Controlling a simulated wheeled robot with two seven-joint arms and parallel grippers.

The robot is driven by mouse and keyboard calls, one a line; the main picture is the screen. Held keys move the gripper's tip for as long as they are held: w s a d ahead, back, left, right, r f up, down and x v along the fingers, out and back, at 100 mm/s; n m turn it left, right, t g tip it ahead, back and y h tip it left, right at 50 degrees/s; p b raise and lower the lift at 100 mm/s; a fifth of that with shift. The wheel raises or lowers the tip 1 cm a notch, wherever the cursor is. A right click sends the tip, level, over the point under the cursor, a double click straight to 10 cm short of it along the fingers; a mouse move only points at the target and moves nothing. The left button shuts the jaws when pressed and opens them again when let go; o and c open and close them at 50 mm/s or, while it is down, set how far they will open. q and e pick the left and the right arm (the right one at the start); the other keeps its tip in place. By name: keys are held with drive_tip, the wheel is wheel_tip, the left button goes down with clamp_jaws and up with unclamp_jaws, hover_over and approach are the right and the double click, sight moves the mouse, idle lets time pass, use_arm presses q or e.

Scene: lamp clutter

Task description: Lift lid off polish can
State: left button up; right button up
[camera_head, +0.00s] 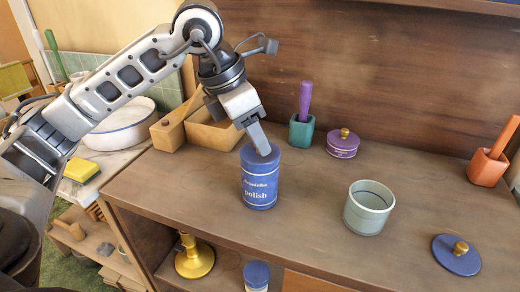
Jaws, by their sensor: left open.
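The blue polish can (260,186) stands upright near the front edge of the wooden cabinet top, its white lettering facing me. My left gripper (258,138) points down at the can's top from above. It is open; a finger reaches the can's top and overlaps it in the picture. I cannot tell whether it touches. The gripper hides part of the top, so I cannot tell whether a lid is on it. A separate blue lid with a gold knob (457,256) lies at the right. My right gripper is not in view.
A pale open jar (368,208) stands right of the can. Behind are a purple lidded pot (343,144), a green holder (301,131) and a wooden box (211,129). An orange holder (487,169) stands far right. The front middle of the top is clear.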

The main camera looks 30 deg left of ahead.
use_arm(q)
drive_tip(key=shift+w+d+f, duration=0.1)
drive_tip(key=shift+w+f, duration=0.1)
drive_tip(key=shift+f, duration=0.3)
clamp_jaws()
drive_tip(key=shift+r, duration=0.1)
